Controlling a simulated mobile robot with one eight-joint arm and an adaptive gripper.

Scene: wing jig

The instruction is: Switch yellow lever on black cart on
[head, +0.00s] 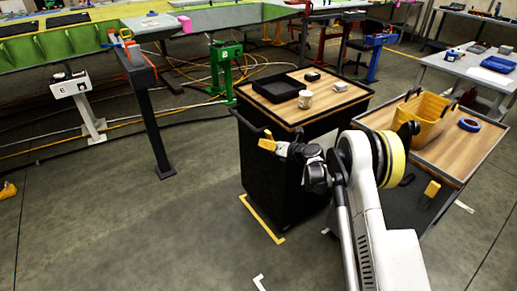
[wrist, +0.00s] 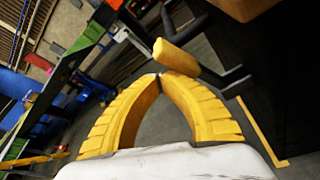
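The black cart (head: 262,175) stands in the middle of the head view, with a wooden top. The yellow lever (wrist: 177,57) shows in the wrist view as a yellow block handle on a dark rod, beside the cart's dark side. It lies just beyond and right of the tips of my gripper (wrist: 160,77). The yellow fingers are shut with their tips together and nothing between them. Whether they touch the lever I cannot tell. In the head view, a small yellow piece shows at the cart's front beside my wrist; lever and fingers are hard to tell apart there.
Open floor (head: 190,215) lies to the left.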

